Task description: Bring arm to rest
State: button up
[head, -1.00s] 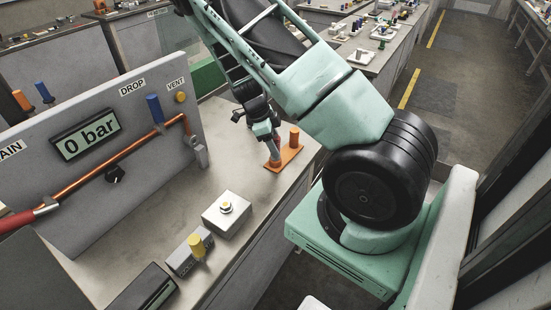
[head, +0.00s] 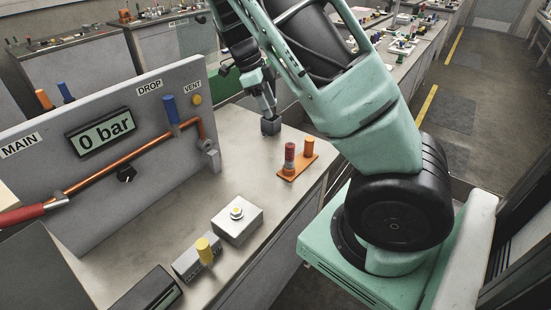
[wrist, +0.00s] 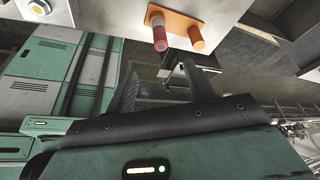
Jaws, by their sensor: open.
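My gripper (head: 268,104) hangs over the far part of the bench, beyond the orange base (head: 303,164). In the wrist view its two dark fingers (wrist: 160,72) are spread, with nothing held between them. A small dark grey block (head: 270,126) shows just below the fingers in the head view; I cannot tell whether they touch it. A red tag-like cylinder (head: 289,158) and an orange peg (head: 309,147) stand upright on the orange base, apart from the gripper. Both also show at the top of the wrist view, the red cylinder (wrist: 157,30) and the orange peg (wrist: 195,38).
The upright panel (head: 150,140) carries a gauge reading 0 bar (head: 101,134), a copper pipe and a blue handle (head: 171,110). A white button box (head: 237,224) and a yellow-knobbed grey box (head: 190,262) stand nearer on the bench. Bare bench (head: 225,160) lies between panel and orange base.

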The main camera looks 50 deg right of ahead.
jog(key=shift+r, duration=0.15)
jog(key=s+a+n+t+y, duration=0.1)
jog(key=s+a+n, duration=0.1)
jog(key=a+n, duration=0.75)
jog(key=s+a+n+t+y, duration=0.1)
jog(key=s+a+n+y, duration=0.15)
jog(key=a+n, duration=0.7)
jog(key=s+a+r+n+t, duration=0.1)
jog(key=s+a+r+n, duration=0.1)
jog(key=s+a+n, duration=1.6)
jog(key=shift+r+t+b, duration=0.3)
jog(key=shift+r, duration=0.05)
jog(key=shift+h, duration=0.25)
